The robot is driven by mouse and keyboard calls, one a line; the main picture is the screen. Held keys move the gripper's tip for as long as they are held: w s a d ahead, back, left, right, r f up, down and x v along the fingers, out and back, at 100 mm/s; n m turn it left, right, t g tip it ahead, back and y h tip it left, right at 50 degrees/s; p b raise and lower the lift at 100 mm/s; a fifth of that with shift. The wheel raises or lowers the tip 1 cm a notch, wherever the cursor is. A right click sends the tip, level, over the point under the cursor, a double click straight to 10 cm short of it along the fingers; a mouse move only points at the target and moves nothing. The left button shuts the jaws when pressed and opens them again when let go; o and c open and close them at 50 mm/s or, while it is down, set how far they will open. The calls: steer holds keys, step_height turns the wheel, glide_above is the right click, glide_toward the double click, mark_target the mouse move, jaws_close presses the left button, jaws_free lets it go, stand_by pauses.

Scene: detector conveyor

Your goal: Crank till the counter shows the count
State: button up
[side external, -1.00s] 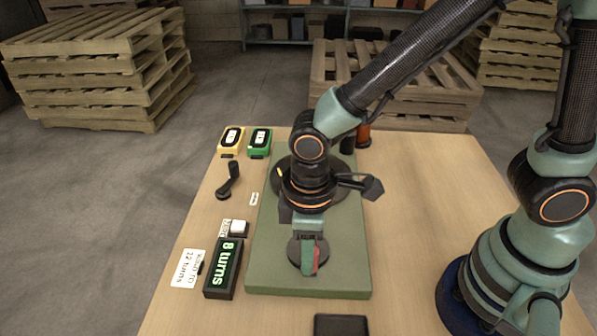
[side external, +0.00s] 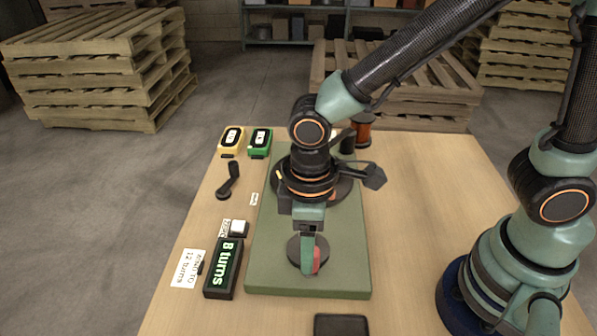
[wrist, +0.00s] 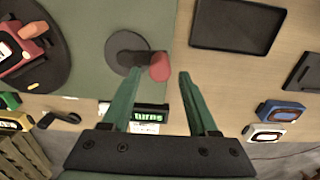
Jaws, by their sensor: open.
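The counter (side external: 223,268) reads "8 turns" in green; part of it shows in the wrist view (wrist: 150,112). A white card (side external: 187,268) left of it reads 12 turns. The crank is a dark disc (wrist: 122,48) with an upright red knob (wrist: 159,67) near its rim. It stands on the green board, and the red knob also shows in the side view (side external: 317,262). My gripper (wrist: 159,72) is open, with a fingertip to either side of the knob. I cannot tell whether either finger touches it. In the side view my gripper (side external: 309,262) hides part of the disc.
A white button (side external: 239,227) stands behind the counter. A loose black crank handle (side external: 228,184), a yellow device (side external: 231,139) and a green device (side external: 260,141) lie left of the board (side external: 262,279). A black tray (side external: 341,327) lies in front. A copper-coloured spool (side external: 362,130) stands behind.

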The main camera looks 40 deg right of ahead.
steer(key=shift+r, duration=3.15)
steer(key=w+d+r+m+t, duration=0.2)
steer(key=d+r+m, duration=0.2)
steer(key=d, duration=0.6)
steer(key=w+d+r+m+t, duration=0.1)
steer(key=d+r+m+t, duration=0.2)
steer(key=d, duration=0.7)
steer(key=shift+w+d+r+m+t, duration=0.35)
steer(key=shift+r+m, duration=0.35)
steer(key=shift+m, duration=0.3)
